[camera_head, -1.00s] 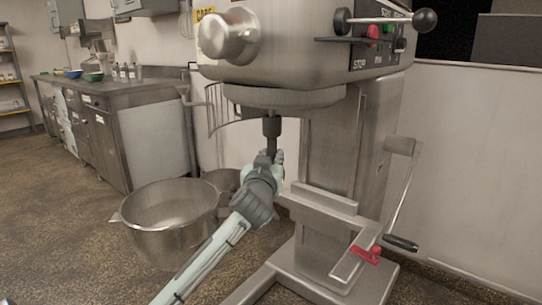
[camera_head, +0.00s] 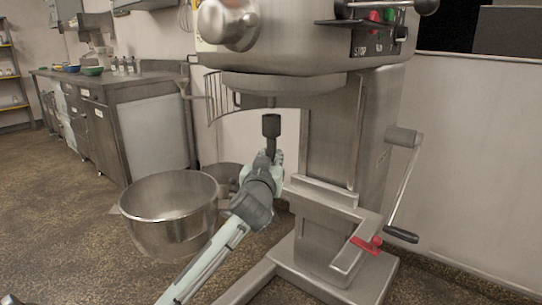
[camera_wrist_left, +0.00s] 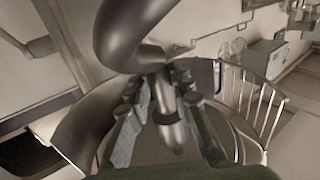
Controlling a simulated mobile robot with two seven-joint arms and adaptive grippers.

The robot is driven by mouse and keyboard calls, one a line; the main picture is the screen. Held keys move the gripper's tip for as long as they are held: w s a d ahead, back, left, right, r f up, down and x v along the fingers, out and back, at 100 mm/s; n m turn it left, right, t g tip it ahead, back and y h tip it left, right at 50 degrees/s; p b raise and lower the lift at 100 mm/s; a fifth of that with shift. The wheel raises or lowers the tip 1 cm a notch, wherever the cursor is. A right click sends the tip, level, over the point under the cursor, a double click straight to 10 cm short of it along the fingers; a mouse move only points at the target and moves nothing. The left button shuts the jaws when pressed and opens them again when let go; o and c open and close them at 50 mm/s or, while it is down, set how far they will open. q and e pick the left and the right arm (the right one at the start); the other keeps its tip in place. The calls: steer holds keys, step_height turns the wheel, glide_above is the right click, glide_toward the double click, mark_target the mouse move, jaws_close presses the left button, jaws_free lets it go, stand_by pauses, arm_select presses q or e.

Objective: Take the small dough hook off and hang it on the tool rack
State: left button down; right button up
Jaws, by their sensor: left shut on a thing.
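My left gripper (camera_head: 262,170) is shut on the small dough hook (camera_head: 271,126) below the head of the mixer (camera_head: 285,85). The dark collar at the hook's top points up, and a narrow gap shows between it and the mixer head. The gripper and arm hide most of the hook's lower part in the head view. In the left wrist view the hook's thick metal curve (camera_wrist_left: 128,38) fills the top, and its shank (camera_wrist_left: 168,105) runs between the fingers. My right gripper is not in view.
The wire guard (camera_head: 213,98) hangs at the left of the mixer head. The bowl carrier (camera_head: 325,192) and column stand close to the gripper's right. A large steel bowl (camera_head: 168,215) is on the floor at left, a smaller one (camera_head: 228,178) behind. A whisk (camera_head: 185,15) hangs on the wall.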

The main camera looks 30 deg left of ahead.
mark_target(270, 137)
arm_select(q)
steer(key=shift+v, duration=2.25)
steer(key=shift+r, duration=0.1)
steer(key=shift+r+p, duration=2.65)
steer(key=shift+r, duration=0.1)
steer(key=shift+f, duration=0.1)
